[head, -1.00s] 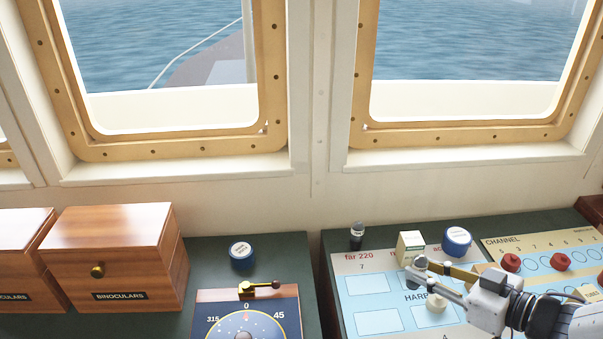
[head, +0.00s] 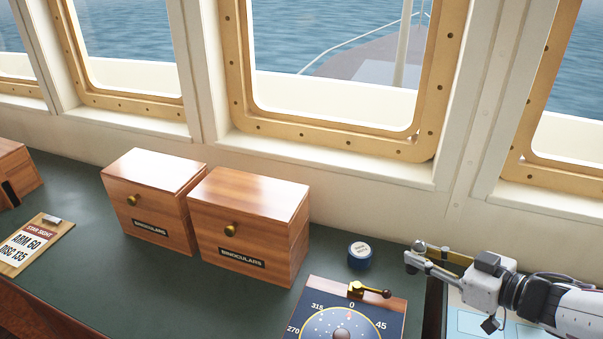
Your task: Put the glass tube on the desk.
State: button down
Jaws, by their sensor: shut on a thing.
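My gripper (head: 414,253) is at the right, above the desk near the gap between the left desk and the panel on the right. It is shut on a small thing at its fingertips. That thing barely shows as a greyish, shiny bit, which I take to be the glass tube; its outline is unclear. The dark green desk (head: 85,215) runs along under the windows to the left. The gripper is to the right of the blue-sided round container (head: 359,256) and apart from it.
Two wooden binoculars boxes (head: 155,205) (head: 262,215) stand on the desk. A compass dial panel (head: 345,325) with a brass lever (head: 370,291) is at the front. A star sight card (head: 35,245) lies at the left. Bare desk shows between card and boxes.

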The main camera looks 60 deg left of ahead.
jog(key=shift+t, duration=0.3)
jog(key=a, duration=0.1)
jog(key=w+a+r, duration=0.2)
jog(key=shift+a+r, duration=0.25)
jog(key=shift+a, duration=0.05)
jog(key=shift+f, duration=0.1)
jog(key=shift+f, duration=3.05)
jog(key=shift+f, duration=0.1)
jog(key=shift+f, duration=1.8)
jog(key=shift+f, duration=0.15)
